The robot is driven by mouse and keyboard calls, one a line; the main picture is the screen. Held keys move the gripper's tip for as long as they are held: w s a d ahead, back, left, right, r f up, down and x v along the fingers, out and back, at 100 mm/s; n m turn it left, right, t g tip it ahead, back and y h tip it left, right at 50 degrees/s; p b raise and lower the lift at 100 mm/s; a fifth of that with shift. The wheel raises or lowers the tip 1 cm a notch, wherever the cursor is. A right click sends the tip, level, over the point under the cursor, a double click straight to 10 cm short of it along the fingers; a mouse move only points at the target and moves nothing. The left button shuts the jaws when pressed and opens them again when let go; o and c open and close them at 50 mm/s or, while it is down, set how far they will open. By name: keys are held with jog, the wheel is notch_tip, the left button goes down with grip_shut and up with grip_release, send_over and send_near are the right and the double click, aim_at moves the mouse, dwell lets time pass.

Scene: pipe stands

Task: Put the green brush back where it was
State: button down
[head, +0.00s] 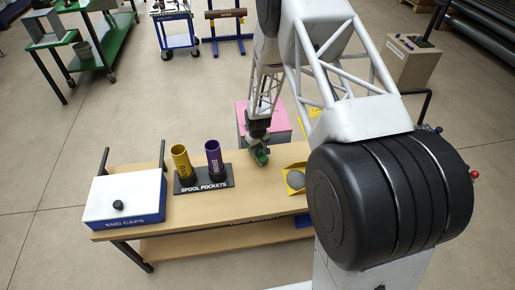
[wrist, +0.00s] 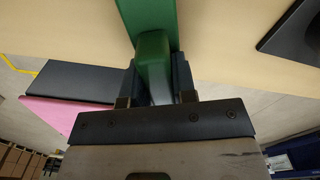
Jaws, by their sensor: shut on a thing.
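The green brush (head: 262,156) is in my gripper (head: 258,146), over the back part of the wooden bench (head: 240,207). In the wrist view the green brush (wrist: 154,48) sits between the two dark fingers of my gripper (wrist: 154,80), which are shut on its narrower part. Its wider green part runs off the top of the wrist view. I cannot tell whether the brush touches the bench top.
A spool pockets holder (head: 204,188) with a yellow tube (head: 182,161) and a purple tube (head: 214,158) stands left of my gripper. A yellow tray (head: 290,186) holding a grey round thing (head: 296,179) is at right. The end caps box (head: 124,199) is far left.

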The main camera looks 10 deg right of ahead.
jog(key=shift+f, duration=0.1)
jog(key=c, duration=0.9)
grip_release()
notch_tip(320, 180, up, 12)
jog(key=shift+r, duration=0.1)
jog(key=shift+r, duration=0.1)
dwell(0.5)
